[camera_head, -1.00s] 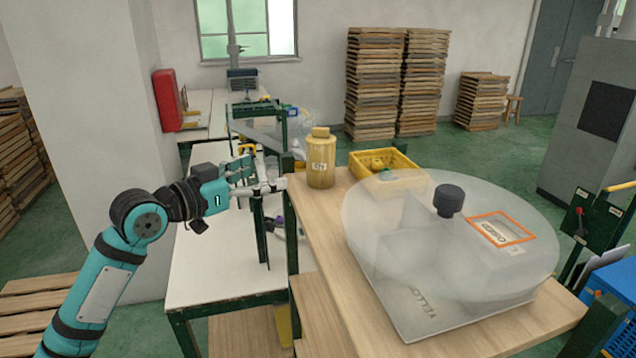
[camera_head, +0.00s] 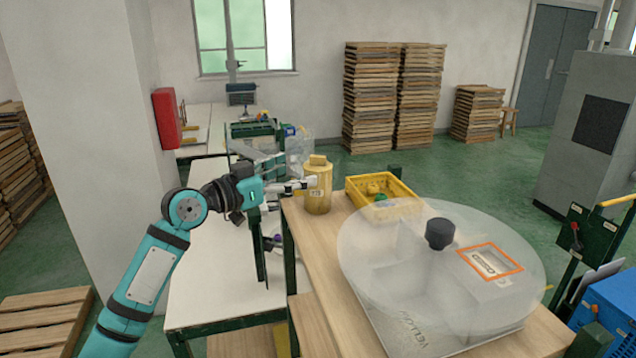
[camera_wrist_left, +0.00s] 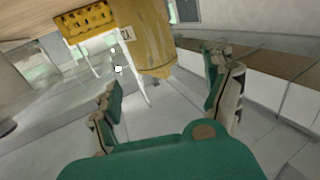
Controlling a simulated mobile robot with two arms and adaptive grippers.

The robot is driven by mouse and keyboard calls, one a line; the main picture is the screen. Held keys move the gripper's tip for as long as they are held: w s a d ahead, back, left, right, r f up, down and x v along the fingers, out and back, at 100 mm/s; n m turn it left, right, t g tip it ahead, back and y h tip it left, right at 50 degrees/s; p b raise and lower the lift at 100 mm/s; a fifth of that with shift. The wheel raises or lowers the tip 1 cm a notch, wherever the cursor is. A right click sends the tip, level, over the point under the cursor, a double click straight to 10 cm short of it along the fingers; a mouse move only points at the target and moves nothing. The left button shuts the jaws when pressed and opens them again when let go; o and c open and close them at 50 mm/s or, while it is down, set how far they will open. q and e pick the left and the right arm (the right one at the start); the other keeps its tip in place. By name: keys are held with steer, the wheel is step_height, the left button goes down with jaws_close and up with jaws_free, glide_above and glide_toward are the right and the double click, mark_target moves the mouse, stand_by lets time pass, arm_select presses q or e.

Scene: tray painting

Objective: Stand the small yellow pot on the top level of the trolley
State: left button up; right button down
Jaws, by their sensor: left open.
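The yellow pot (camera_head: 318,196), with a lid and a pale label, stands upright on the wooden top (camera_head: 312,245), near its far left corner. In the left wrist view the pot (camera_wrist_left: 150,40) shows ahead of the fingers, tilted in the picture. My left gripper (camera_head: 292,190) is open and empty, just left of the pot, with a pale fingertip overlapping the pot's left side in the head view. The wrist view shows its two fingers (camera_wrist_left: 165,82) spread apart. I cannot tell whether a finger touches the pot. My right gripper is out of view.
A large clear round cover (camera_head: 400,290) with a black knob takes up the front of the wooden top. A white table (camera_head: 205,285) stands left. A blue crate (camera_head: 605,300) is at the right edge.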

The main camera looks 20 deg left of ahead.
mark_target(313, 165)
arm_select(q)
steer(key=shift+w+d, duration=0.15)
steer(key=shift+w, duration=0.1)
steer(key=p+x, duration=0.3)
steer(key=x, duration=0.2)
steer(key=shift+s+d+r+p, duration=0.2)
steer(key=shift+d+p, duration=0.05)
steer(key=shift+p, duration=0.1)
steer(key=shift+w+d+f, duration=0.15)
steer(key=shift+w, duration=0.1)
steer(key=shift+s, duration=0.1)
steer(key=shift+c, duration=0.4)
steer(key=shift+c, duration=1)
steer(key=c, duration=1.4)
jaws_close()
